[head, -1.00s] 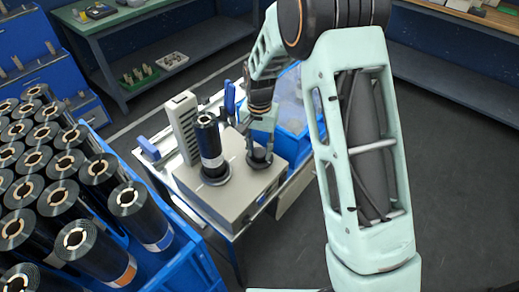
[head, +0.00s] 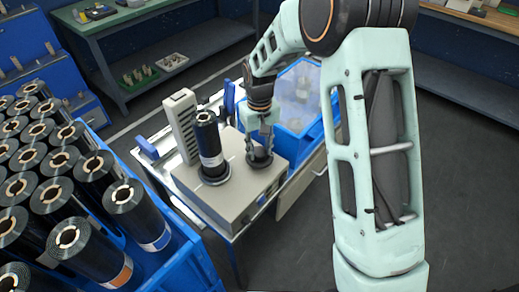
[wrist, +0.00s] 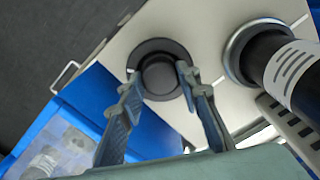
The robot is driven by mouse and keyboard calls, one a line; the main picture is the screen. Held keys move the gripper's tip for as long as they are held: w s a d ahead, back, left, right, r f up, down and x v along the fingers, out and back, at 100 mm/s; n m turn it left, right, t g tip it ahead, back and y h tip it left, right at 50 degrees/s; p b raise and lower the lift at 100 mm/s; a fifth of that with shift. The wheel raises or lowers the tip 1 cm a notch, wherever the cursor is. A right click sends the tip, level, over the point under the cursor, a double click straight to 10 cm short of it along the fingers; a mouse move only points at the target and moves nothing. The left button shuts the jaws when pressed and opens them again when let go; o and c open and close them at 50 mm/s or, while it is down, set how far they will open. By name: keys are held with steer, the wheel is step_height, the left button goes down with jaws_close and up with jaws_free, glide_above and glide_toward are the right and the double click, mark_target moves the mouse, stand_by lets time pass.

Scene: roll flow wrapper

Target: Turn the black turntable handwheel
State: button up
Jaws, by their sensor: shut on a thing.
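The black handwheel (wrist: 158,47) sits on the light top of the wrapper machine (head: 188,181), near its right side in the head view. It is a dark disc with a raised round hub (wrist: 162,76). My gripper (wrist: 157,75) reaches down over it, with its two fingers on opposite sides of the hub, shut on it. In the head view, my gripper (head: 261,146) stands upright above the handwheel (head: 259,160) and hides part of it.
A black film roll (head: 208,145) with a white label stands on the machine beside the handwheel. A grey ribbed column (head: 182,122) stands behind it. A blue bin (head: 297,134) with clear contents is at the right. A blue crate (head: 192,262) of several rolls is at the left.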

mark_target(260, 151)
steer(key=shift+w+n, duration=0.1)
steer(key=shift+n, duration=1.1)
steer(key=o, duration=1.2)
steer(key=shift+c, duration=0.2)
step_height(260, 151, up, 12)
steer(key=shift+r, duration=0.1)
